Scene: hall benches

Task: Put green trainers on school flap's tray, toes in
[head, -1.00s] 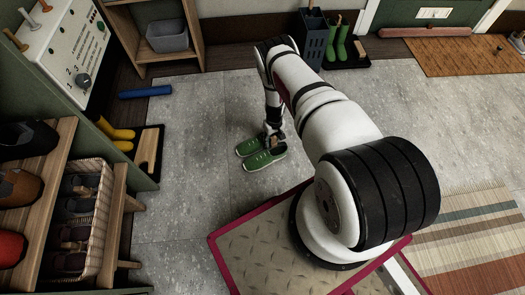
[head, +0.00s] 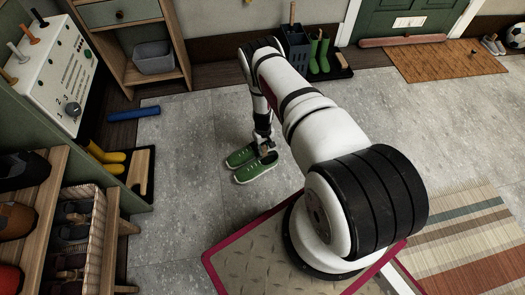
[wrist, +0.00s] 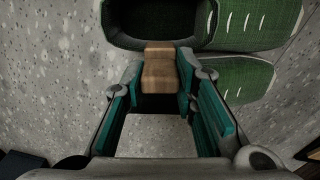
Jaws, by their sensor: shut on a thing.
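The green trainers (head: 252,166) are side by side as a pair in the middle of the head view, below my wrist. Their toes point toward the lower left there. In the wrist view the pair (wrist: 245,80) fills the top right, with one dark shoe opening showing. My gripper (wrist: 163,88) is shut on a small wooden block (wrist: 160,70) at the trainers. I cannot tell whether the soles touch the floor. A green door (head: 412,24) with a white plate is at the back right. Nothing readable marks the school flap or its tray.
A dark tray with green boots (head: 318,52) stands at the back by a dark bin (head: 294,47). A striped rug (head: 460,225) lies at right. Grey floor between is clear.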

